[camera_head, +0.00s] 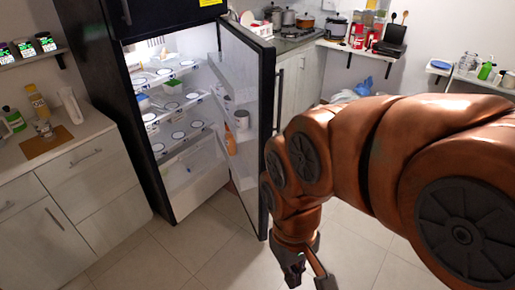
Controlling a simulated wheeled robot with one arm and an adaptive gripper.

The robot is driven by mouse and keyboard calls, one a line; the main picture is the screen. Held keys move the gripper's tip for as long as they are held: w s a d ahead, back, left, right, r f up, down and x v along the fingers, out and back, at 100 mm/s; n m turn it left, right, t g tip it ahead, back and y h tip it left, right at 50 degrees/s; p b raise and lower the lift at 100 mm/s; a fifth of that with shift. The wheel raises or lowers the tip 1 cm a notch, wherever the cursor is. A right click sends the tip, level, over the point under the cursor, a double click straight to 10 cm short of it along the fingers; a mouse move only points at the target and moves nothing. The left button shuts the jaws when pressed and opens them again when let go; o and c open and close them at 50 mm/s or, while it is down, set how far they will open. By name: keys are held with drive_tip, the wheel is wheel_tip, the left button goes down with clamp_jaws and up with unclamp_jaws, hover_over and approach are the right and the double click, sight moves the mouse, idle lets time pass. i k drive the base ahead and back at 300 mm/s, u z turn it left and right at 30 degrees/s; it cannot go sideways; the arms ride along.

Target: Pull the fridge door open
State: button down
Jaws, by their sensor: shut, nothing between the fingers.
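The black fridge (140,99) stands at the upper left, and its lit shelves show inside. Its door (267,130) is swung wide open toward the right, with door racks (236,105) on the inner face. My copper arm comes in from the right, in front of the door's outer side. My gripper (308,281) points down near the bottom edge, to the right of the door's lower end. It appears apart from the door and holds nothing.
White cabinets with a worktop (72,146) stand left of the fridge, with bottles (38,103) on it. A counter with a stove (297,36) and pots is behind the door. A wall shelf (475,78) is at the right. The tiled floor (215,262) before the fridge is clear.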

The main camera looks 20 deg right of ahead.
sight(246, 70)
drive_tip(key=u, duration=0.1)
drive_tip(key=i, duration=0.65)
drive_tip(key=u, duration=0.75)
drive_tip(key=i, duration=0.45)
drive_tip(key=u, duration=0.45)
